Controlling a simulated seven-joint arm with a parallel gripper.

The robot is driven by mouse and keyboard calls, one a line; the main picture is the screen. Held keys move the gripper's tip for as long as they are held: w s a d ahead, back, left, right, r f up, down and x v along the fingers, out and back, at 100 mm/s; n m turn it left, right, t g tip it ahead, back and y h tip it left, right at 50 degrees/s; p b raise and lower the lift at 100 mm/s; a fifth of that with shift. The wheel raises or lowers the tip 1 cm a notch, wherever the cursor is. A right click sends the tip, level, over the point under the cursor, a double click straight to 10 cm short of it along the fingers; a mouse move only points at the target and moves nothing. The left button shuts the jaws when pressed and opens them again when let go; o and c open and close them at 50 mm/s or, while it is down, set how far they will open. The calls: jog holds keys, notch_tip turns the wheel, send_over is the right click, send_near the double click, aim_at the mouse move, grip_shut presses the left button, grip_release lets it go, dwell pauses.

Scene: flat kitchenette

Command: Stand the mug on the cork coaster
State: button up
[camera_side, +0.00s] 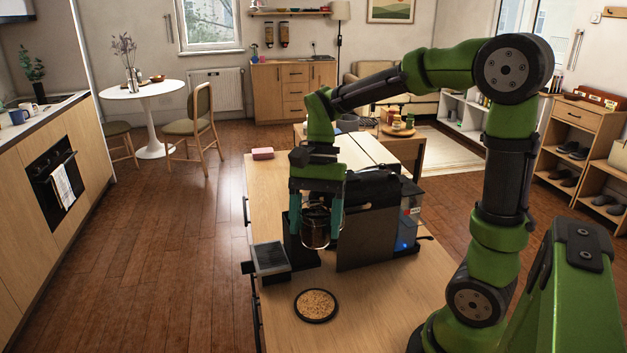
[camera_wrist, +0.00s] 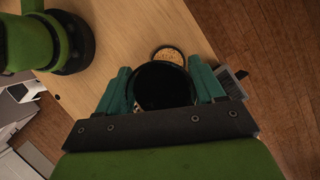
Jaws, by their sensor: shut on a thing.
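The mug (camera_side: 316,232) looks metallic, with a dark round opening (camera_wrist: 163,88) in the wrist view. My gripper (camera_side: 316,218) has its teal fingers on both sides of the mug and is shut on it; they also flank it in the wrist view (camera_wrist: 160,86). The mug looks upright, beside the front of the coffee machine; I cannot tell whether its base touches anything. The round cork coaster (camera_side: 316,305) has a dark rim and lies empty on the table, nearer the side camera than the mug. It also shows just beyond the mug in the wrist view (camera_wrist: 169,54).
The dark coffee machine (camera_side: 368,225) stands right beside my gripper. A grey slatted tray (camera_side: 270,258) lies at the table's left edge, close to the mug. The wooden table (camera_side: 375,313) is clear around the coaster. A pink block (camera_side: 263,153) lies at the far end.

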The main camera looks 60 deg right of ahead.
send_over(315, 306)
notch_tip(315, 306, down, 17)
dwell(0.6)
jog(key=shift+f, duration=0.15)
jog(key=o, duration=1.2)
